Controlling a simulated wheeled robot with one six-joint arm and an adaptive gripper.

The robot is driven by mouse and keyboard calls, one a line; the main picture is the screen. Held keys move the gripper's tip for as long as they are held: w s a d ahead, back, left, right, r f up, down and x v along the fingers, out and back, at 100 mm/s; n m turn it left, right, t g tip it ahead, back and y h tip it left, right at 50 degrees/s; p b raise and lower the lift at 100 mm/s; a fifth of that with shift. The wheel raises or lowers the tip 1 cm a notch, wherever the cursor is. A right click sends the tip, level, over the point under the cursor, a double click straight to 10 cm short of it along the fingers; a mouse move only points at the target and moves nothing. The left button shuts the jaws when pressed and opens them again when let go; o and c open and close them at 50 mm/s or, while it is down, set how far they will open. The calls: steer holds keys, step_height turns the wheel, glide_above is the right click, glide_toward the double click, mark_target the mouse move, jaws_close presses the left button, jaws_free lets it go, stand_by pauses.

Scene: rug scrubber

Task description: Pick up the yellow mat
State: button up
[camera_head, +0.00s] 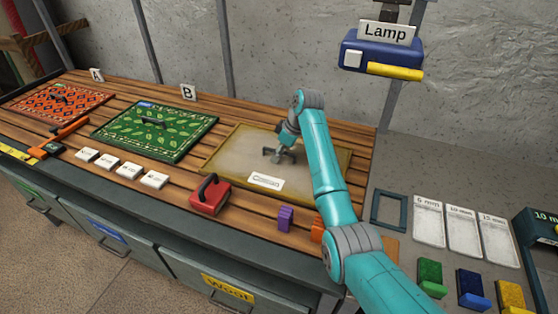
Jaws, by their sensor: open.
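The yellow mat (232,160) lies flat on the wooden slatted bench. It has a dull yellow border and a beige-grey middle, with a small white label (265,181) near its front edge. My gripper (279,157) is open, pointing down over the middle of the mat. Dark parts at the gripper's tip hide what lies beneath them, so I cannot tell a handle from the fingers or whether they touch the mat. My teal arm hides part of the mat's right side.
A green leaf-patterned mat (180,136) and an orange mat (45,107), both with dark handles, lie left. A red block with a handle (209,194) and a purple block (285,219) stand in front. A blue lamp box (375,58) hangs above right.

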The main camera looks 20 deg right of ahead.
steer(key=shift+f, duration=0.15)
jaws_close()
stand_by(0.6)
